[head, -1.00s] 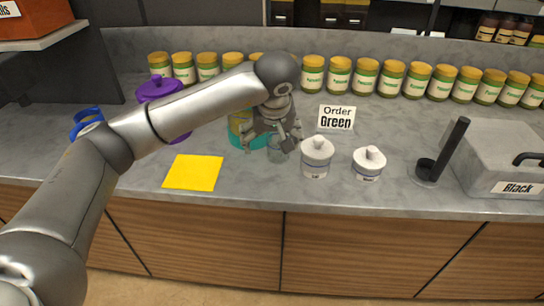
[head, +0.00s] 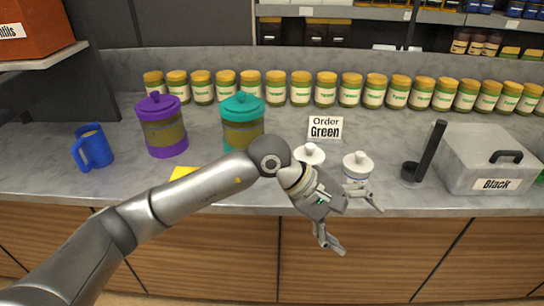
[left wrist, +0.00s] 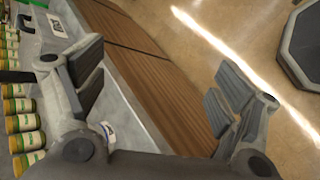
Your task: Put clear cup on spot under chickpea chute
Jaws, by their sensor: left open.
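My left gripper (head: 355,225) is open in front of the counter edge, in front of the two white lidded jars. In the left wrist view its fingers (left wrist: 160,90) are spread wide with nothing between them; wood cabinet fronts and floor show beyond. I cannot make out the clear cup in either view now; my left arm covers part of the counter. No chickpea chute can be identified. A yellow square (head: 182,172) on the counter is mostly hidden behind my left arm. My right gripper is not in view.
White lidded jars (head: 309,154) (head: 357,167), a black upright holder (head: 413,172) and a grey bin labelled Black (head: 482,165) stand to the right. Teal (head: 243,130) and purple (head: 164,133) canisters and a blue mug (head: 92,149) stand left. Labelled jars (head: 325,90) line the back.

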